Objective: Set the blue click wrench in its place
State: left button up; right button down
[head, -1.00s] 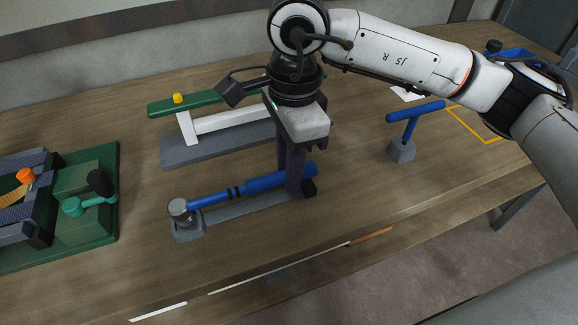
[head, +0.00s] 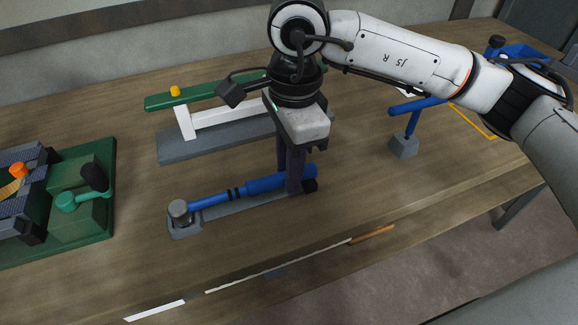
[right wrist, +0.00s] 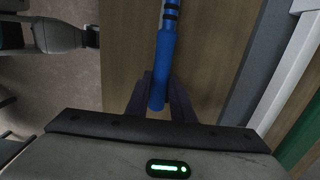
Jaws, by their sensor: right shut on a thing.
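The blue click wrench (head: 218,197) has a round grey head at its left end and black bands on its shaft. It lies lengthwise over a long grey holder (head: 245,207), its head at the holder's left block. Any small gap under the wrench cannot be told. My right gripper (head: 292,186) points down and is shut on the thick blue handle near its right end. In the right wrist view the handle (right wrist: 165,60) runs between the two dark fingers (right wrist: 161,95). My left gripper is not in view.
Behind stands a green-topped frame with a white rail and grey base (head: 215,140). A blue T-handled tool (head: 413,118) stands in a grey block to the right. A green tray (head: 95,215) with fixtures is at left.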

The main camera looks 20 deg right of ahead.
jog(key=c, duration=1.5)
grip_release()
jog(key=shift+o, duration=0.2)
notch_tip(320, 180, up, 9)
jog(key=shift+d+f+p, duration=0.1)
jog(key=shift+d+p, duration=0.05)
jog(key=shift+p, duration=0.15)
jog(key=shift+r, duration=0.75)
